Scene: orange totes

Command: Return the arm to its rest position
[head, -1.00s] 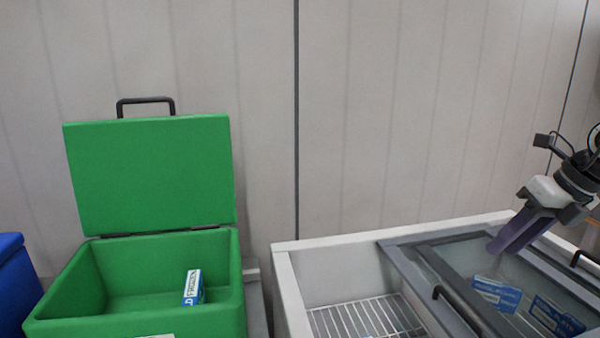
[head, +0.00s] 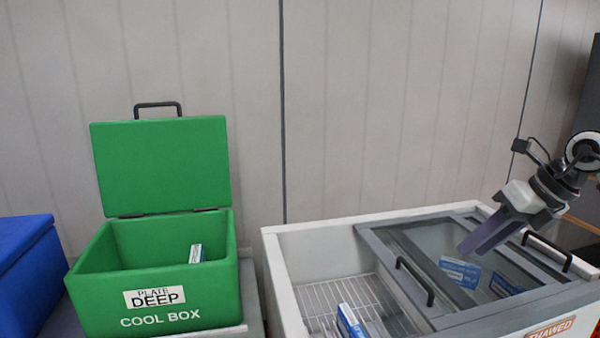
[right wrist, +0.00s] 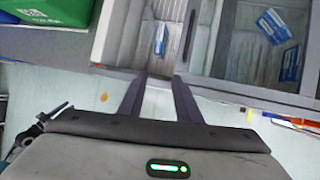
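My right gripper (head: 470,248) shows at the right of the head view, above the freezer's sliding glass lid. Its two purple fingers point down and to the left. In the right wrist view the fingers (right wrist: 158,85) stand apart with nothing between them, so it is open and empty. My left gripper and arm are not in view.
The chest freezer (head: 283,285) has its left part uncovered, with a blue-white box (head: 350,322) on the wire rack. More boxes (head: 460,272) show under the glass. An open green cool box (head: 205,290) holding a carton (head: 196,254) stands left, beside a blue box (head: 25,262).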

